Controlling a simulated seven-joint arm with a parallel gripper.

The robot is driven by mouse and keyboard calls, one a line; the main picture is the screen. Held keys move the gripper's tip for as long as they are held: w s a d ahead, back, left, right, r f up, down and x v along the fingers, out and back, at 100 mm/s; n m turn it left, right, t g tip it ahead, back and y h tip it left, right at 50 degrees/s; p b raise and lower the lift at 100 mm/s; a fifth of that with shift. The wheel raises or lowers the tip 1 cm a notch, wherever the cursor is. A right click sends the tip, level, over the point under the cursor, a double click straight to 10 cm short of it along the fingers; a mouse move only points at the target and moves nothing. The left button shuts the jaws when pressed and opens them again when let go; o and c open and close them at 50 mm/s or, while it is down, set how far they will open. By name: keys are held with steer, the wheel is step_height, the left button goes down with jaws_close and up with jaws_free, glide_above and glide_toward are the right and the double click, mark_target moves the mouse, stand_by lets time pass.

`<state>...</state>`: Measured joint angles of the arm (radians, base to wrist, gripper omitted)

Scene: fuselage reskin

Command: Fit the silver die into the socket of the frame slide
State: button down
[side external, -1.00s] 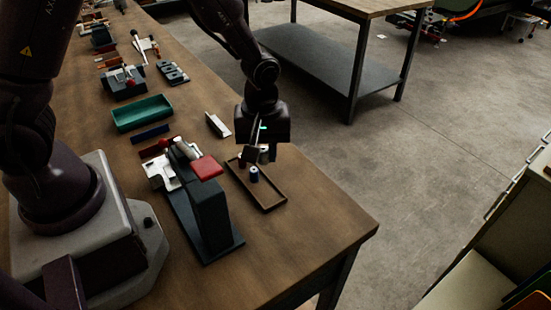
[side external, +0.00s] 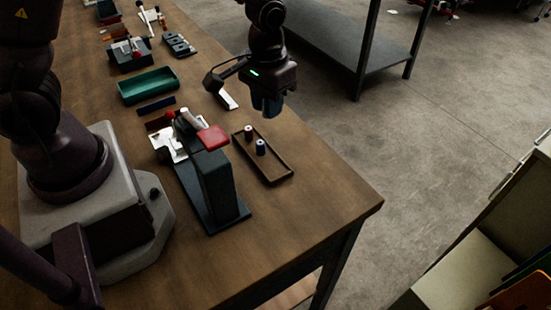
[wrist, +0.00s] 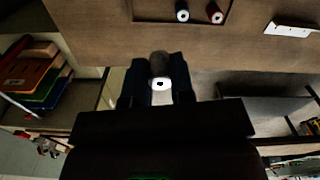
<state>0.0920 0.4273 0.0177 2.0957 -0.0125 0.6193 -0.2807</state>
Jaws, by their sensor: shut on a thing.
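My gripper (side external: 267,106) is raised above the table, beyond the far end of the wooden tray (side external: 279,178). In the wrist view, my gripper (wrist: 158,78) is shut on the silver die (wrist: 162,97), a pale cylinder with a small dark hole in its end face. The fingers hide the die in the side view. A dark press (side external: 211,185) with a red pad (side external: 213,138), a silver cylinder and a white metal part (side external: 170,146) stands left of the tray. I cannot make out which part is the frame slide, nor its socket.
A blue-banded die (side external: 261,148) and a red-banded die (side external: 249,132) stand in the tray. A green bin (side external: 148,86), a blue bar (side external: 156,105) and a pale angled strip (side external: 228,99) lie farther back. The table front is clear.

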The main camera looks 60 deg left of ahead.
mark_target(274, 168)
steer(key=f+n, duration=0.1)
steer(key=n, duration=0.4)
steer(key=d+f+n, duration=0.1)
steer(key=n, duration=0.4)
steer(key=d+f+n, duration=0.1)
steer(key=f+n, duration=0.1)
steer(key=n, duration=0.3)
steer(key=shift+n, duration=0.3)
step_height(274, 168, down, 10)
steer(key=shift+r, duration=0.2)
steer(key=c, duration=1)
jaws_free()
